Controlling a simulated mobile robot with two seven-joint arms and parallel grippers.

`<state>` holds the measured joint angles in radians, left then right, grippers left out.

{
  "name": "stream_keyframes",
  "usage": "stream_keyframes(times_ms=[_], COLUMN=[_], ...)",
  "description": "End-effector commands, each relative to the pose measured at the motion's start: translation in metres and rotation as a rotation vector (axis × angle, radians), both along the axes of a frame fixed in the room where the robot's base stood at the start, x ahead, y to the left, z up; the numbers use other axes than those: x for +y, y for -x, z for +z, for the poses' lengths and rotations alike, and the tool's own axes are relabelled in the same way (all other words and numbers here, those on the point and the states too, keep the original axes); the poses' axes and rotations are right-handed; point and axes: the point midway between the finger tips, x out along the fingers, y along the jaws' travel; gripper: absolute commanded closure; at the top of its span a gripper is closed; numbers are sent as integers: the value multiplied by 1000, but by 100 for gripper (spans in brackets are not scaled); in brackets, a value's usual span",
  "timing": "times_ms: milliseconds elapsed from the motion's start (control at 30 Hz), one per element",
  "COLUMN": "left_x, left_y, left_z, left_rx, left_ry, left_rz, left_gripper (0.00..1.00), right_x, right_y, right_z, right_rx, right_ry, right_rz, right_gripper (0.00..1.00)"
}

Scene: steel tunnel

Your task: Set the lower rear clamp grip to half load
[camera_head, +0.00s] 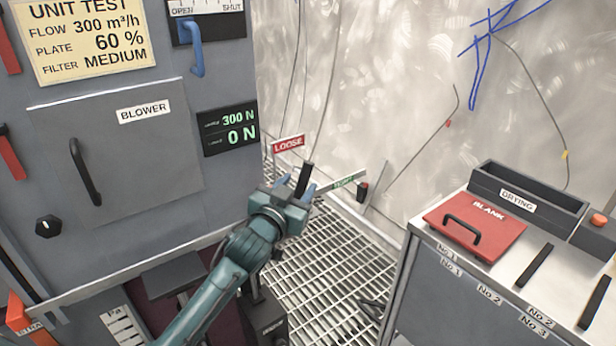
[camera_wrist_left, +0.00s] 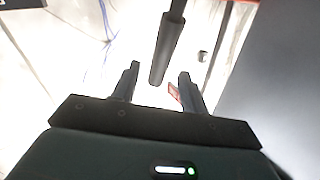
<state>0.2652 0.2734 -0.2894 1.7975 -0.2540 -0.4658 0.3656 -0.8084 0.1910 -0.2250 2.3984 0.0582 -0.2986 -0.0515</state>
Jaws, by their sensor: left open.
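The black clamp grip (camera_head: 305,178) stands out at the rear edge of the grey unit, between a red LOOSE plate (camera_head: 288,145) and a green-marked plate (camera_head: 345,181). My left gripper (camera_head: 294,190) is at this grip, with its fingers open. In the left wrist view the dark rod-like grip (camera_wrist_left: 167,52) comes down from the top, its end in the gap between my open fingertips (camera_wrist_left: 158,82). I cannot tell whether a finger touches it. A display (camera_head: 230,128) on the unit reads 300 N above 0 N. My right gripper is not in view.
The grey unit has a BLOWER door (camera_head: 130,165), a blue handle (camera_head: 195,50) and red handles (camera_head: 10,150) at the left edge. A bench (camera_head: 440,262) with a red BLANK plate (camera_head: 475,222) and a DRYING tray (camera_head: 560,212) stands right. Floor grating (camera_head: 325,265) lies between.

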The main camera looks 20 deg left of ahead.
Motion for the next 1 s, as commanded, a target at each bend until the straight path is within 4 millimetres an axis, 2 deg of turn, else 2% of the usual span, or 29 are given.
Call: stream_keyframes(times_ms=[100,333,733,1000], left_x=[-3,-6,-7,-6], left_y=[-25,-53,-59,-59], left_z=[0,-1,0,-1], left_rx=[-2,-1,0,0], left_ry=[0,0,1,1], left_rz=[0,-1,-1,-1], left_gripper=[56,56,56,78], right_x=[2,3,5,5], right_y=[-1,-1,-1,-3], right_z=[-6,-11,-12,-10], right_rx=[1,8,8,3], right_ry=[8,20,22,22], right_rz=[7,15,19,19], right_gripper=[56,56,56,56])
